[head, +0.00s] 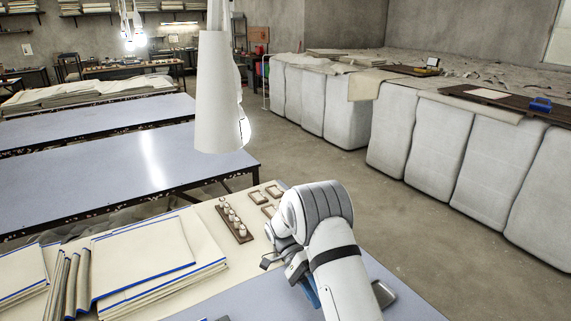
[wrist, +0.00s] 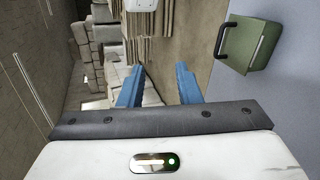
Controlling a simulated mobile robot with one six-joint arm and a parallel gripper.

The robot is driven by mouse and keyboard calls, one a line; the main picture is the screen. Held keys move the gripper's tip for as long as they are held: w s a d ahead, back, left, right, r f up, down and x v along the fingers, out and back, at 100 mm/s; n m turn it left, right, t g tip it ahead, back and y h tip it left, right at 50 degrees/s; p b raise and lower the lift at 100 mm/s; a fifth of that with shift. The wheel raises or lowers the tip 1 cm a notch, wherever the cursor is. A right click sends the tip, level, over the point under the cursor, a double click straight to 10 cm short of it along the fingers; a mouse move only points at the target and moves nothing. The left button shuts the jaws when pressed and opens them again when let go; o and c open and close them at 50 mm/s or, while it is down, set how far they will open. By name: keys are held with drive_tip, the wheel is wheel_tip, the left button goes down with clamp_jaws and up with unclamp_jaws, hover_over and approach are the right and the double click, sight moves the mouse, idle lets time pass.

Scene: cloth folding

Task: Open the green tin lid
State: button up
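In the wrist view, a green tin (wrist: 252,46) with a dark handle (wrist: 222,40) sits at the upper right on the blue-grey tabletop. Its lid looks closed, though I see it from an odd angle. My gripper (wrist: 158,84) has two blue fingers spread apart with nothing between them. The tin is to the right of the fingers and apart from them. In the head view, my arm covers much of the front table, and only a bit of blue finger (head: 310,291) shows; I cannot make out the green tin there.
Folded cream cloths with blue edges (head: 150,255) lie at the front left. A wooden rack with small white pieces (head: 234,221) and small wooden frames (head: 258,197) lie near my arm. A grey metallic object (head: 384,294) sits right of my arm. A white lamp (head: 219,95) hangs above.

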drive_tip(key=s+d+r+n+t+y, duration=0.2)
drive_tip(key=s+r+t, duration=0.15)
drive_tip(key=r, duration=0.35)
drive_tip(key=s+d+r+n+t+y, duration=0.2)
drive_tip(key=s+r+n+t, duration=0.15)
drive_tip(key=r, duration=0.25)
drive_tip(key=s+d+r+n+t+y, duration=0.1)
drive_tip(key=s+r+n+t, duration=0.1)
drive_tip(key=s+t, duration=0.2)
drive_tip(key=s+d+r+n+t+y+b, duration=0.1)
drive_tip(key=s+r+n+t, duration=0.1)
drive_tip(key=s, duration=0.6)
drive_tip(key=shift+d+r+n+t+y, duration=0.25)
drive_tip(key=shift+d+n+t+y, duration=0.2)
drive_tip(key=shift+t, duration=0.85)
drive_tip(key=w+f+m+g+b, duration=0.1)
drive_tip(key=w+f+m+b, duration=0.2)
drive_tip(key=f, duration=0.7)
drive_tip(key=w+a+f+m+g+h+b, duration=0.1)
drive_tip(key=w+f+m+g+b, duration=0.1)
drive_tip(key=f, duration=0.9)
drive_tip(key=w+f+m+g+b, duration=0.2)
drive_tip(key=w+f+m+b, duration=0.2)
drive_tip(key=f, duration=0.7)
drive_tip(key=shift+a+m+b, duration=0.2)
drive_tip(key=shift+m+b, duration=0.45)
drive_tip(key=shift+m, duration=0.05)
drive_tip(key=shift+a+m+b, duration=0.15)
drive_tip(key=shift+m+b, duration=0.5)
drive_tip(key=shift+m, duration=0.05)
